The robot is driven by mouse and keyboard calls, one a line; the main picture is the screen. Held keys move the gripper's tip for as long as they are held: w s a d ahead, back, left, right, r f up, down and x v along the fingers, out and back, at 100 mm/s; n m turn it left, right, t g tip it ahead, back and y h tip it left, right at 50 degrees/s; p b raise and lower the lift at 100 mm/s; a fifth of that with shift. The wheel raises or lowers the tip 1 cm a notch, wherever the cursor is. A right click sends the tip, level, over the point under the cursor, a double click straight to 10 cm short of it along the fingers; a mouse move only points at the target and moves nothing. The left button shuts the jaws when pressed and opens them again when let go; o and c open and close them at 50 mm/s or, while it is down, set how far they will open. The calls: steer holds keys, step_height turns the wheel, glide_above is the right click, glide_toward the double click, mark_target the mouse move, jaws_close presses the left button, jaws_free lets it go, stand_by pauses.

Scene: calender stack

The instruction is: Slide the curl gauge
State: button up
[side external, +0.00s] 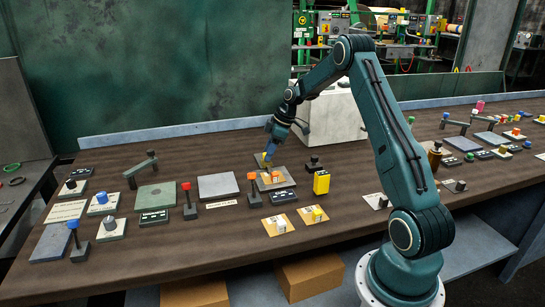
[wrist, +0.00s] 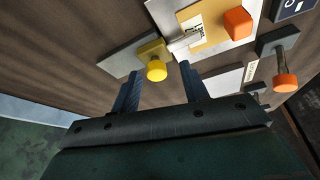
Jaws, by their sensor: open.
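No readable label marks the curl gauge, so I cannot tell for certain which part it is. A yellow round knob (wrist: 156,70) stands on a small grey plate (wrist: 124,62). Beside it, an orange block (wrist: 238,23) sits on a tan card on a light grey plate; this block also shows in the side view (side external: 277,177). My gripper (wrist: 160,84) is open and empty, pointing down at the knob. In the wrist view the knob appears between the two fingertips, just beyond them; contact is not clear. In the side view my gripper (side external: 267,163) is over the plate's far edge.
An orange-topped lever (wrist: 284,80) stands near the plate, as does a yellow block (side external: 321,182). A black knob (side external: 314,162) stands to the right. A bare grey plate (side external: 218,186) lies to the left. Several more levers and knobs crowd the bench, with bare wood at its front.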

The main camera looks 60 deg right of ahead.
steer(key=v, duration=1.3)
steer(key=shift+s+r, duration=0.2)
steer(key=shift+r, duration=0.05)
steer(key=s+a+r+m, duration=0.15)
steer(key=a+r, duration=0.25)
steer(key=a, duration=0.4)
steer(key=s+a+r+h, duration=0.1)
steer(key=s+a+r, duration=0.15)
steer(key=a, duration=0.45)
steer(key=s+a+r+m, duration=0.15)
steer(key=a+r, duration=0.25)
steer(key=a, duration=0.4)
steer(key=s+a+f+m+t, duration=0.1)
steer(key=s+a, duration=0.4)
steer(key=s, duration=0.4)
steer(key=s+a+f+m+h, duration=0.1)
steer(key=s+a, duration=0.4)
steer(key=s, duration=0.5)
steer(key=shift+a+f+m+t, duration=0.4)
steer(key=shift+f+m, duration=0.1)
steer(key=shift+f, duration=0.3)
